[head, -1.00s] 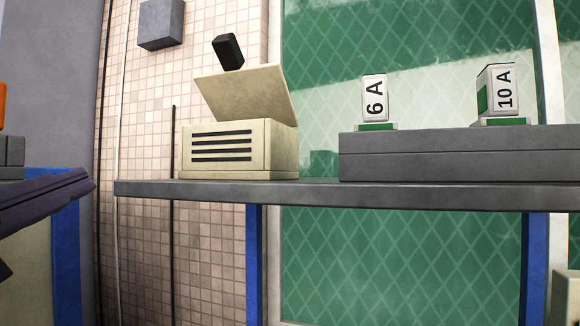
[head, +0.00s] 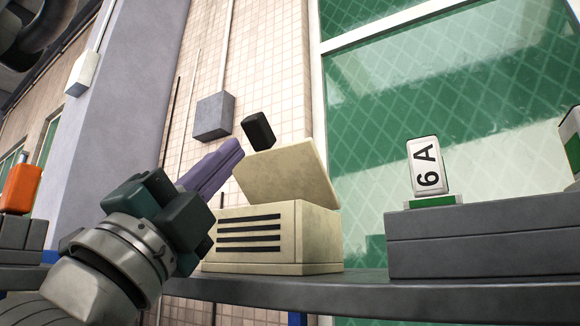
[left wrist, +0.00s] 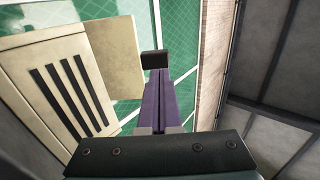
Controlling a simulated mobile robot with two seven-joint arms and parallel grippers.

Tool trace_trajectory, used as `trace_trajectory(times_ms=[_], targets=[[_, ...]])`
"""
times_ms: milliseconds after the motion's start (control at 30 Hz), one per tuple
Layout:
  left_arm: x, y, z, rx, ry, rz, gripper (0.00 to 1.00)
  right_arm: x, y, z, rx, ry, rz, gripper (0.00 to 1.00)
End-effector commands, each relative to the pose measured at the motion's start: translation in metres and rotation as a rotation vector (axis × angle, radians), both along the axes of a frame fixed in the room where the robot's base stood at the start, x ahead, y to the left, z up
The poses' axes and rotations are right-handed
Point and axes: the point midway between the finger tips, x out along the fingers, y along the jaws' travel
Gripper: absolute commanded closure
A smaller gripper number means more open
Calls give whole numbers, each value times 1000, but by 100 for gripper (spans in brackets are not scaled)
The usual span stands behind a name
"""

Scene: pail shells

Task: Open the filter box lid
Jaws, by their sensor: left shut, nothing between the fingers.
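The filter box (head: 270,237) is a cream box with black slots on its front, standing on the grey shelf. Its cream lid (head: 288,172) is raised at a slant, its left end up, with a black handle block (head: 258,131) at that end. My left gripper (head: 234,148) has purple fingers shut together and empty, their tips beside the lid's raised end, just below left of the handle. In the left wrist view the fingertips (left wrist: 155,72) overlap the handle's lower edge (left wrist: 155,60); I cannot tell if they touch. The lid (left wrist: 116,57) also shows there. My right gripper is out of view.
The grey shelf (head: 330,288) runs across below the box. To the right, a grey block (head: 480,238) carries a white "6 A" piece (head: 427,165) on a green base. A grey wall box (head: 213,116) hangs behind. An orange object (head: 20,188) stands far left.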

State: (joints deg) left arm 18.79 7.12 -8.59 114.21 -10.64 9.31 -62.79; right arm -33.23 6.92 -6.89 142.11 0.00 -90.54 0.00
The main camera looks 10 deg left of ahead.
Motion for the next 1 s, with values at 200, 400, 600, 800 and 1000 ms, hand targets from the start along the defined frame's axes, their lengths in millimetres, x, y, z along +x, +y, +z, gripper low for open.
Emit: trace_trajectory(times_ms=[200, 400, 600, 800, 1000], targets=[[19, -7, 27, -1, 0, 0, 100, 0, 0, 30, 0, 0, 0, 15], [24, -9, 29, -1, 1, -2, 100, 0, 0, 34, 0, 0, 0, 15], [24, -9, 28, -1, 0, -1, 100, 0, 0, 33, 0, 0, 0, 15], [26, -8, 30, 3, 8, 0, 100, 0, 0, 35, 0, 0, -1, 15], [42, -9, 42, 24, 61, 1, 100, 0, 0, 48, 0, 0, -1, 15]])
